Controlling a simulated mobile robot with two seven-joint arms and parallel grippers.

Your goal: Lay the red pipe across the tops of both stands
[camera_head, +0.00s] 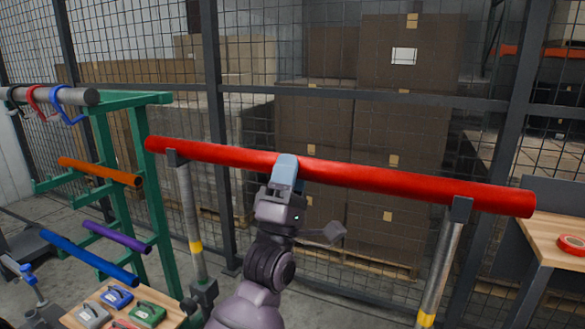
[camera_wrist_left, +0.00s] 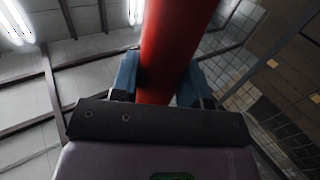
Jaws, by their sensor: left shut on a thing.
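The long red pipe (camera_head: 385,177) spans both stands, nearly level in the head view, with each end sticking out past a stand. The left stand (camera_head: 189,205) and the right stand (camera_head: 442,258) are grey posts with yellow bands and dark heads. Both heads overlap the pipe's lower edge; I cannot tell if its weight rests on them. My left gripper (camera_head: 286,170) is shut on the pipe near its middle, from below. In the left wrist view the pipe (camera_wrist_left: 172,50) runs between the blue fingers (camera_wrist_left: 160,80). My right gripper is not in view.
A green rack (camera_head: 160,215) at left holds an orange pipe (camera_head: 100,171), a purple pipe (camera_head: 117,237) and a blue pipe (camera_head: 90,257). Clamps lie on a wooden surface (camera_head: 165,298). A bench (camera_head: 550,232) with red tape (camera_head: 571,244) stands right. A mesh fence is behind.

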